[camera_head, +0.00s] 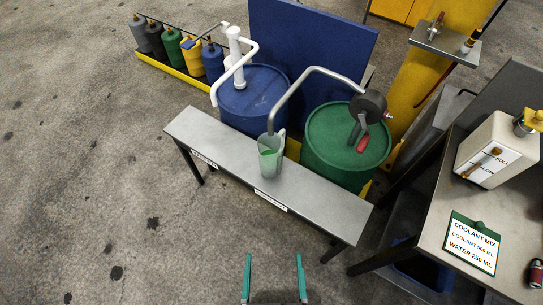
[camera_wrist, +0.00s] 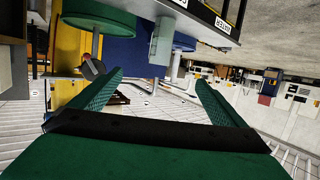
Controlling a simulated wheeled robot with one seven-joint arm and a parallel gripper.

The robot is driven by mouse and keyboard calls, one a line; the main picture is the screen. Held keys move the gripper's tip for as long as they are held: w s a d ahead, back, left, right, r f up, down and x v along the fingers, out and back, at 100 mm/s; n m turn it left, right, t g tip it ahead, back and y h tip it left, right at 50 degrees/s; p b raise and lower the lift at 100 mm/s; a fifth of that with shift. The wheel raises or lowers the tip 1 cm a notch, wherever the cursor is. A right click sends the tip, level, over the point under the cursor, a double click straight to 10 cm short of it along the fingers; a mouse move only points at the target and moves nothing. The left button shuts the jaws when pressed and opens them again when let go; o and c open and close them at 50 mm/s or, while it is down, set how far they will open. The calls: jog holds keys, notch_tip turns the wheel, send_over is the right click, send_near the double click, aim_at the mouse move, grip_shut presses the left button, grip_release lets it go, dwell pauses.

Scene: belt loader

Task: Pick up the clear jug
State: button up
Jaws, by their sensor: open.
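The clear jug (camera_head: 268,165) stands upright on the narrow grey metal bench (camera_head: 215,137), under the curved spout of the green drum's pump. Its lower part looks greenish, but I cannot tell whether this is liquid or the drum seen through it. In the wrist view, which looks upside down, the jug (camera_wrist: 161,42) hangs near the top centre, beyond my fingertips. My gripper (camera_head: 274,257) is open and empty, its two green fingers at the bottom of the head view, in front of the bench and apart from the jug. It also shows in the wrist view (camera_wrist: 159,79).
A blue drum (camera_head: 250,100) and a green drum (camera_head: 345,145) with pumps stand behind the bench. A steel table (camera_head: 440,250) at right carries a white container (camera_head: 495,150) and a coolant mix sign (camera_head: 472,243). Several bottles stand in a yellow tray (camera_head: 170,70). The left floor is clear.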

jog(key=w+d+f, duration=0.2)
jog(key=w+f, duration=0.2)
jog(key=w, duration=0.4)
jog(key=n+g+y, duration=0.2)
jog(key=y, duration=0.1)
send_near(269, 143)
jog(key=shift+f+x, duration=0.1)
jog(key=shift+x, duration=1.5)
jog(key=shift+f+x, duration=0.15)
jog(key=shift+x, duration=1.5)
jog(key=shift+s+a, duration=0.1)
jog(key=shift+s, duration=0.05)
jog(key=c, duration=1.9)
jog(key=shift+r, duration=0.1)
jog(key=shift+c, duration=1.4)
jog(key=shift+r, duration=0.1)
